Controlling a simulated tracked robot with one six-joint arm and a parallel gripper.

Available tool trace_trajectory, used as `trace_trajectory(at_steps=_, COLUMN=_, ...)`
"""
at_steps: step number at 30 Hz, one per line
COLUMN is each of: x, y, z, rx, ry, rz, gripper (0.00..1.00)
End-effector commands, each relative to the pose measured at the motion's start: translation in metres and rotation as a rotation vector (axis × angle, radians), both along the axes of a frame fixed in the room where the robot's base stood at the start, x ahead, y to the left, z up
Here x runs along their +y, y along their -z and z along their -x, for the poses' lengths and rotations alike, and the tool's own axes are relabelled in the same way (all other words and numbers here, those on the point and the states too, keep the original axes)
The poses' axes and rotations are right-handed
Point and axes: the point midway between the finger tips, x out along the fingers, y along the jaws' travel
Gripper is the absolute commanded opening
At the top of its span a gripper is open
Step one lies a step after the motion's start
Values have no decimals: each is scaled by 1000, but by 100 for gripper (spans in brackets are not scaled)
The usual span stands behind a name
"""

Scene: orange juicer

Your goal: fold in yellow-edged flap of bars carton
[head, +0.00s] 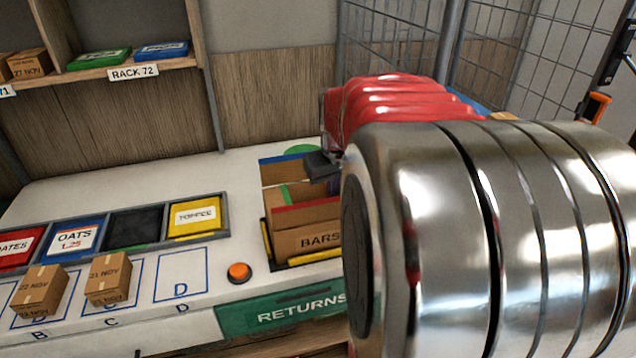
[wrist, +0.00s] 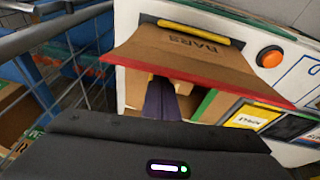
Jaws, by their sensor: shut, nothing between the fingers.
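The BARS carton (head: 305,241) is a brown box on the white counter, its right side hidden behind my arm in the head view. A red-edged flap (wrist: 200,68) spreads across the wrist view. A blue-edged flap (head: 285,160) stands up at the carton's back, and a green edge (wrist: 204,104) shows at one side. I cannot clearly make out the yellow-edged flap; a small yellow patch shows beside the fingers in the wrist view. My gripper (head: 321,165) is shut and empty, over the carton opening. Its dark fingers (wrist: 160,94) point down past the red edge; contact is unclear.
Yellow holder bars (head: 315,257) flank the carton's base. An orange button (head: 239,272) is left of it, with labelled bins (head: 137,226) and small boxes (head: 108,279) farther left. A wire cage (head: 395,45) stands behind. Marked square D (head: 181,276) is empty.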

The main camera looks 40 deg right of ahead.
Motion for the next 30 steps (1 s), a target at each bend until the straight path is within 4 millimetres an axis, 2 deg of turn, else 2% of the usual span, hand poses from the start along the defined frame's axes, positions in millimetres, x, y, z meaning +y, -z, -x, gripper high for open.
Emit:
trace_trajectory(at_steps=12, x=4, y=9, z=-1, rx=1, ry=2, rz=-1, gripper=0)
trace_trajectory(at_steps=30, x=3, y=5, z=-1, rx=0, ry=4, rz=0, gripper=0)
